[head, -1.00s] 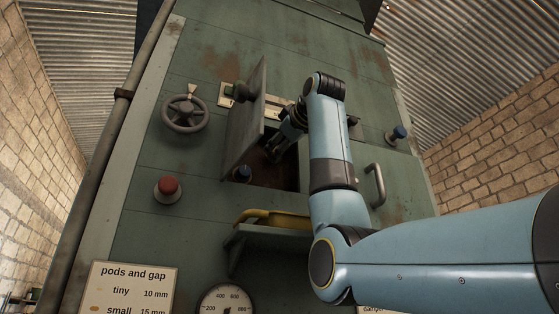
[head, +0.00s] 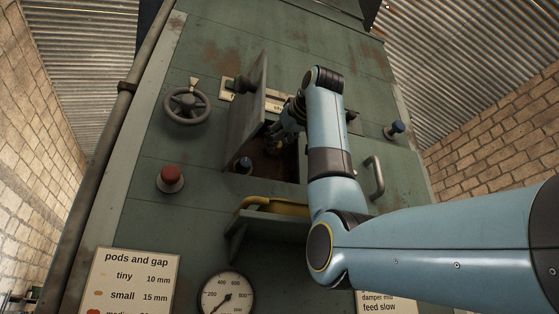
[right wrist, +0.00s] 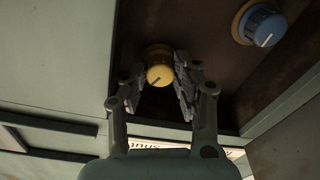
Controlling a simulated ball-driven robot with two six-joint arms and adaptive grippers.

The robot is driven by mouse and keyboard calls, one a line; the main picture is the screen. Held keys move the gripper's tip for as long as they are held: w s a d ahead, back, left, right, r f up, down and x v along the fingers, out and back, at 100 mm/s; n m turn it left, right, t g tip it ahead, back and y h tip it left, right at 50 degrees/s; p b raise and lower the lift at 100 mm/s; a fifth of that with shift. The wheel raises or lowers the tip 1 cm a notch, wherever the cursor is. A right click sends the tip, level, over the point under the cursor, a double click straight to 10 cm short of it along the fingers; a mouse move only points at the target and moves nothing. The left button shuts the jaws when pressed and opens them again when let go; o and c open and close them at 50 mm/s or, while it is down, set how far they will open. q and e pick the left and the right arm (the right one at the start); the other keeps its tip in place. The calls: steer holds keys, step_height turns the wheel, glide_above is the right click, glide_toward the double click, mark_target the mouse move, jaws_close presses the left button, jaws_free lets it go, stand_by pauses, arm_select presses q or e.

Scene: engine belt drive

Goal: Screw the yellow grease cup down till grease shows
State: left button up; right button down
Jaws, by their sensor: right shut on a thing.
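The yellow grease cup (right wrist: 158,76) is a round yellow knob with a dark line on its face, inside a dark, rusty recess. My right gripper (right wrist: 163,86) has a finger on each side of it and is shut on it. In the head view my right gripper (head: 275,138) reaches into the open recess, and my fingers and wrist largely hide the cup there. No grease can be made out around the cup. My left gripper is not in view.
A blue knob (right wrist: 262,27) with a white line sits beside the cup in the same recess. The open door (head: 246,115) stands out on the recess's left. A shelf with a yellow edge (head: 272,207) juts out below, and a handle (head: 376,178) is at right.

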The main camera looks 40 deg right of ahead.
steer(key=shift+a+m+h+b, duration=0.2)
steer(key=shift+m+b, duration=0.75)
steer(key=shift+m, duration=4.35)
steer(key=shift+d+m+h+b, duration=0.1)
steer(key=shift+m+h+b, duration=0.6)
steer(key=shift+m, duration=4.6)
steer(key=shift+a+m+y+b, duration=0.1)
steer(key=shift+m+b, duration=1.15)
steer(key=shift+m, duration=4.05)
steer(key=shift+w, duration=0.1)
